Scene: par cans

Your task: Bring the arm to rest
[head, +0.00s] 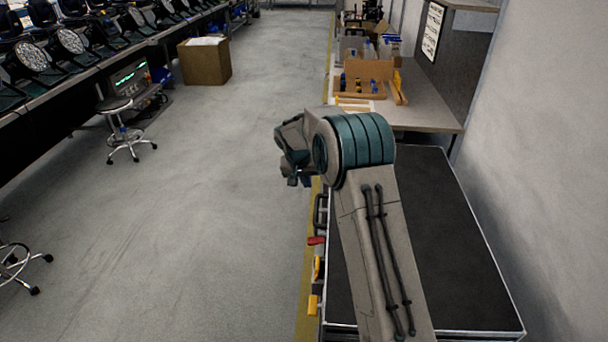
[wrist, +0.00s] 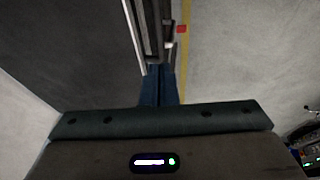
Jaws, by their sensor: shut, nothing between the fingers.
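My arm reaches up and forward over the dark-topped case at the right of the head view and bends at its teal-banded joint. My gripper (head: 298,182) hangs to the left of that joint, above the aisle beside the case. In the wrist view my gripper (wrist: 158,70) shows its two blue fingers together, with nothing between them. The fingertips point toward the metal edge of the case and touch nothing that I can see. Part of the gripper is hidden behind the wrist links in the head view.
The dark case top (head: 445,240) lies beneath my arm, against the right wall. A bench (head: 430,117) with wooden racks stands beyond it. A stool (head: 122,130), a cardboard box (head: 205,65) and a long lamp bench stand left. The grey aisle floor (head: 210,220) is clear.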

